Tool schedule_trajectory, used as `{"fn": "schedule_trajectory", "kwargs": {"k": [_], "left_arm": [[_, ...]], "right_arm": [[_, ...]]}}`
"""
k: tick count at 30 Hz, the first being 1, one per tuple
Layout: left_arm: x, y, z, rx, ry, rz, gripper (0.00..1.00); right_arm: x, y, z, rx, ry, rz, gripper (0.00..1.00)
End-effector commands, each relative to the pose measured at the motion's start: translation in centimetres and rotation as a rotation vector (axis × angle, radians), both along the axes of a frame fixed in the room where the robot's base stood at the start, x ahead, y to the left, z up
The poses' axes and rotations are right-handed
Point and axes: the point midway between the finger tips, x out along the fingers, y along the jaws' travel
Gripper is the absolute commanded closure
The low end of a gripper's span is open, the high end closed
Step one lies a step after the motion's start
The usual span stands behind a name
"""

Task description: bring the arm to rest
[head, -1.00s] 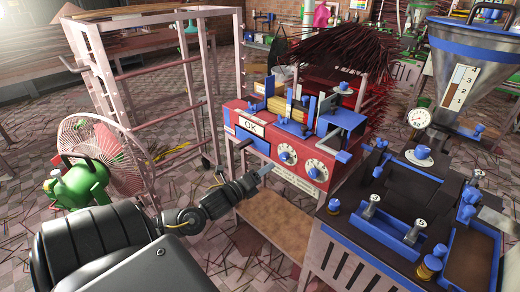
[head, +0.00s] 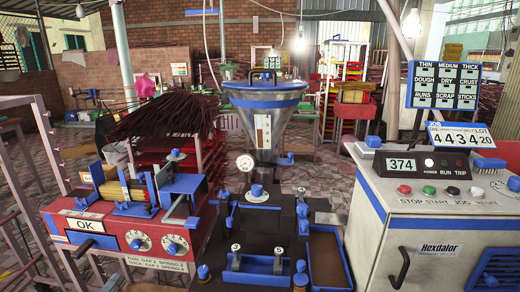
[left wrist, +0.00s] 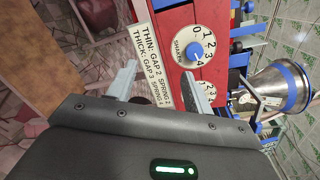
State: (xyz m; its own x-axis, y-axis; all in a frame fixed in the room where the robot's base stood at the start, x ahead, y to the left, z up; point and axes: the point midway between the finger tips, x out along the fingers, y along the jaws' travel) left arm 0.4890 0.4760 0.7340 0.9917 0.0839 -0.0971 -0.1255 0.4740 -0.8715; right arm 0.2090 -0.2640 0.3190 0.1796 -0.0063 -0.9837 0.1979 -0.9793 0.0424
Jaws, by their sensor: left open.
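My left gripper (left wrist: 157,80) shows in the left wrist view with its two pale fingers apart and nothing between them. It is in front of the red machine (left wrist: 178,22), close to the white label (left wrist: 152,50) and a dial (left wrist: 195,46). In the head view I make out no gripper or arm. The same red machine (head: 105,216) stands at the left there, with an OK plate (head: 86,225) and two dials on its front. My right gripper is in neither view.
A dark bench (head: 272,222) with blue fittings and a metal funnel (head: 264,118) stands in the middle of the head view. A white cabinet (head: 430,215) with buttons and a 374 display is at the right. Metal rack bars (head: 22,215) stand at the far left.

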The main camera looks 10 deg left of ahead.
Motion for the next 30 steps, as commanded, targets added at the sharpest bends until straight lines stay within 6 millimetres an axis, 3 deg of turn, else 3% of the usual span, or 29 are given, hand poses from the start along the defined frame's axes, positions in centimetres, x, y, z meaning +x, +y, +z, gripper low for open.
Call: {"fn": "schedule_trajectory", "kwargs": {"k": [4, 8, 12, 15, 19, 24, 27, 30], "left_arm": [[-2.6, 2.5, -9.8, -0.264, 0.179, 0.163, 0.49], [-7.3, 2.6, -19.4, -0.527, 0.335, 0.337, 0.49], [-14.2, 0.2, -28.4, -0.790, 0.486, 0.544, 0.49], [-19.9, -2.7, -33.5, -0.960, 0.584, 0.702, 0.49], [-27.5, -7.7, -38.5, -1.148, 0.694, 0.915, 0.49], [-35.7, -14.0, -41.7, -1.311, 0.794, 1.153, 0.49], [-38.9, -16.5, -42.4, -1.361, 0.829, 1.249, 0.49], [-40.7, -18.1, -42.7, -1.391, 0.849, 1.308, 0.49]], "right_arm": [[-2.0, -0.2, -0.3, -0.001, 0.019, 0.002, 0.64], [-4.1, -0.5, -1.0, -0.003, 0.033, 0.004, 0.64], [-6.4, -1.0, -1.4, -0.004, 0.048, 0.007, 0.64], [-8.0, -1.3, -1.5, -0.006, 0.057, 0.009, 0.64], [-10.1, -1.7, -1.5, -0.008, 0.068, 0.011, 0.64], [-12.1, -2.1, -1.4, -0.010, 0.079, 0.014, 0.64], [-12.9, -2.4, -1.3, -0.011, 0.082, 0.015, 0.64], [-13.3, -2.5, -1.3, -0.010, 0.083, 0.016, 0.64]]}}
